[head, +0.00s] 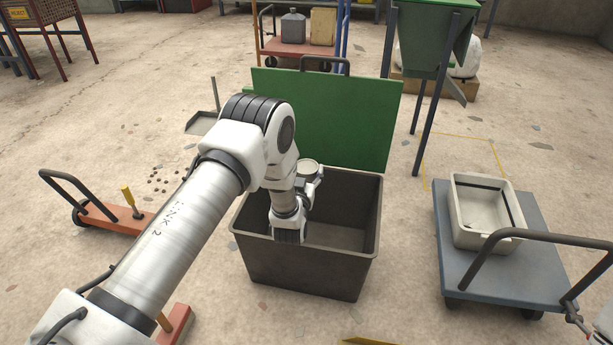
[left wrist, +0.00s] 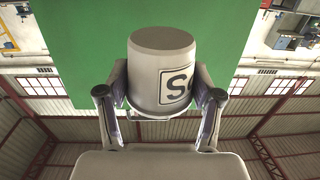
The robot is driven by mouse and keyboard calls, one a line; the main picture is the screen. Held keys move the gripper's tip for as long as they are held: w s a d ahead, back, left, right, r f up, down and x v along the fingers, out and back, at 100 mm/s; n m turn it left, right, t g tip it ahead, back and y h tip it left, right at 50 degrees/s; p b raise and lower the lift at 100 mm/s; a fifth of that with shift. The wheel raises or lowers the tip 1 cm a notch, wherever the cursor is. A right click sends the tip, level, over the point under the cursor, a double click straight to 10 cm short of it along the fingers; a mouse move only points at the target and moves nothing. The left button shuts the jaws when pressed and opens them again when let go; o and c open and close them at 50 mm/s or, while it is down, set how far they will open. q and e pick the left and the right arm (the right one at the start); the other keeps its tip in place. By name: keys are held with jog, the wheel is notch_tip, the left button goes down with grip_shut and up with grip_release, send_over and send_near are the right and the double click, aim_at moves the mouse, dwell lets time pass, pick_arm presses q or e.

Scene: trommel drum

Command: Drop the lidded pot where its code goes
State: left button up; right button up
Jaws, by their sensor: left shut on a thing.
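The pot (left wrist: 162,65) is pale grey with a white label in a dark frame; a large S and part of another letter show. My left gripper (left wrist: 160,105) is shut on it, one finger on each side. In the wrist view, the scene looks upside down, and the pot's far end is hidden. In the head view the pot (head: 309,166) and the left gripper (head: 310,182) are above the back part of a dark grey bin (head: 305,268), partly behind my wrist. The bin's green lid (head: 340,115) stands open behind it. A dark part of my right gripper (head: 574,314) seems to show at the lower right edge.
A blue-grey trolley (head: 500,270) with a pale tray (head: 478,238) stands at the right. An orange cart (head: 115,218) is at the left. A green hopper (head: 435,38) on legs and an orange trolley (head: 300,45) stand behind. Bare floor lies between the bin and the blue-grey trolley.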

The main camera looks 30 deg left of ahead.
aim_at(307, 167)
pick_arm(q)
notch_tip(307, 167, down, 5)
jog(key=b, duration=0.4)
jog(key=shift+d+f, duration=0.1)
jog(key=shift+f, duration=0.05)
jog(key=o, duration=0.9)
jog(key=shift+o, duration=0.2)
notch_tip(307, 167, up, 10)
